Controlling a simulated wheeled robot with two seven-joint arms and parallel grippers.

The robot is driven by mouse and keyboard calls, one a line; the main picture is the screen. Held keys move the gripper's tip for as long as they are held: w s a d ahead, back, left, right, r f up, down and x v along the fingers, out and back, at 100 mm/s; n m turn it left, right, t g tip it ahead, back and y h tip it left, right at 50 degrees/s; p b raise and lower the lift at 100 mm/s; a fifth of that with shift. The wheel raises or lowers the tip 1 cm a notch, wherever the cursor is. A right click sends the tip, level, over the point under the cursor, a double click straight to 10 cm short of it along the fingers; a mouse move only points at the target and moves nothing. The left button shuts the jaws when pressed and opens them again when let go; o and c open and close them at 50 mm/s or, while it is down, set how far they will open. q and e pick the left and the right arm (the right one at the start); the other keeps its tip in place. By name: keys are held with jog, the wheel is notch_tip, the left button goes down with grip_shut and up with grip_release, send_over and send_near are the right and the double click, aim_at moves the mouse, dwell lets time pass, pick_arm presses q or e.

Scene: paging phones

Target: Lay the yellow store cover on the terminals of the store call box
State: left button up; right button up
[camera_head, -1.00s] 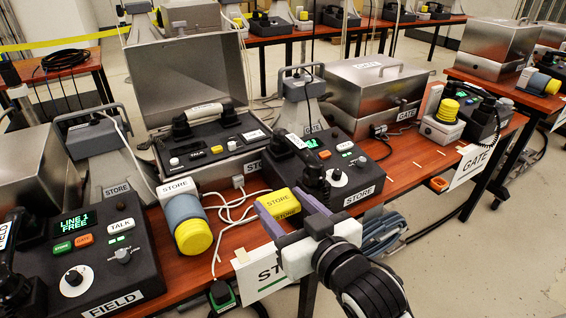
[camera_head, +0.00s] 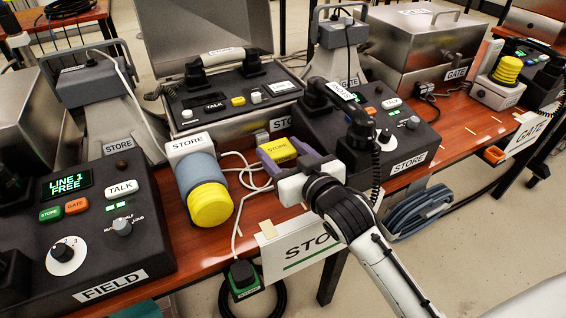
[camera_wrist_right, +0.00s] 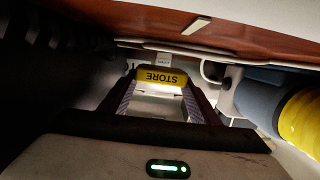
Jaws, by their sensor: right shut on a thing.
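The yellow store cover (camera_head: 278,150), marked STORE, is between the purple fingers of my right gripper (camera_head: 287,158), which is shut on it. It is held in front of the open silver case (camera_head: 240,128), above white cables. The right wrist view shows the cover (camera_wrist_right: 162,77) between the fingertips, its lettering upside down. A white block marked STORE (camera_head: 189,143) with a blue-grey cylinder and yellow cap stands left of the cover. I cannot make out the terminals; they may be hidden behind the cover and gripper. My left gripper is not in view.
The black STORE console (camera_head: 405,158) stands close right of the gripper; the FIELD console (camera_head: 125,250) is at left. A STORE sign (camera_head: 300,247) hangs on the table front. White cables (camera_head: 240,190) cross the narrow bare tabletop between the cylinder and gripper.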

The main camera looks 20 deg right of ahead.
aim_at(282, 162)
jog(key=shift+f+b, duration=0.3)
jog(key=shift+f, duration=1.2)
jog(key=shift+f, duration=0.2)
jog(key=o, duration=1.1)
